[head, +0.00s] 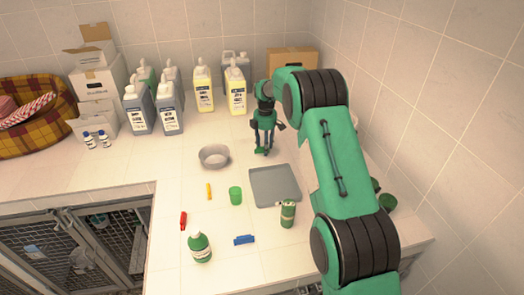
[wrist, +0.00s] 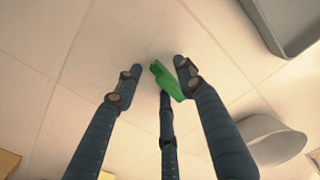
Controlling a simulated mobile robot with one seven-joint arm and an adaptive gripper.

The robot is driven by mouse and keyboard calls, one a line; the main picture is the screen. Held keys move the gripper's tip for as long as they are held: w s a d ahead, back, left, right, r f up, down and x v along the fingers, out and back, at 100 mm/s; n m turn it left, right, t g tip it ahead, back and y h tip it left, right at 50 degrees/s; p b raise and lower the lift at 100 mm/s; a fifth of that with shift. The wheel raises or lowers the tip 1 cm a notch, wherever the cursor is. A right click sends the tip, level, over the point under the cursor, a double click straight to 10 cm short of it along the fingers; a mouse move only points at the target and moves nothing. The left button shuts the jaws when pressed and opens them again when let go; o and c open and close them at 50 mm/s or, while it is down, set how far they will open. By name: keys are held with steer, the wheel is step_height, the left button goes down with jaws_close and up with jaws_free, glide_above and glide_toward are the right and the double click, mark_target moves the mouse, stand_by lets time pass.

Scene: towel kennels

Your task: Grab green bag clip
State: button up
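The green bag clip (wrist: 168,82) shows in the wrist view between my spread fingers, close to the right fingertip and above the tip of the middle finger. In the head view a small green bit of it (head: 261,151) shows at the foot of my fingers, mostly hidden by them. My gripper (head: 265,148) points down at the white tiled counter, behind the grey tray and right of the metal bowl. In the wrist view my gripper (wrist: 158,72) is open, with its fingers apart around the clip. Whether the right finger touches the clip I cannot tell.
The grey tray (head: 274,199) and metal bowl (head: 214,163) are near my gripper. A green cup (head: 235,196), yellow stick (head: 209,191), red clip (head: 183,221), blue clip (head: 244,240), green can (head: 288,215) and bottle (head: 200,248) stand or lie forward. Jugs (head: 236,91) line the back.

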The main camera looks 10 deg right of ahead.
steer(key=c, duration=0.9)
steer(key=shift+r, duration=0.15)
steer(key=shift+r, duration=1.55)
steer(key=shift+s+r, duration=0.1)
steer(key=shift+s, duration=0.15)
steer(key=s, duration=0.5)
steer(key=s+r, duration=0.1)
steer(key=s, duration=0.4)
steer(key=s+p, duration=0.1)
steer(key=s, duration=0.4)
steer(key=shift+s+a+r, duration=0.15)
steer(key=shift+s+a, duration=0.05)
steer(key=shift+s, duration=0.05)
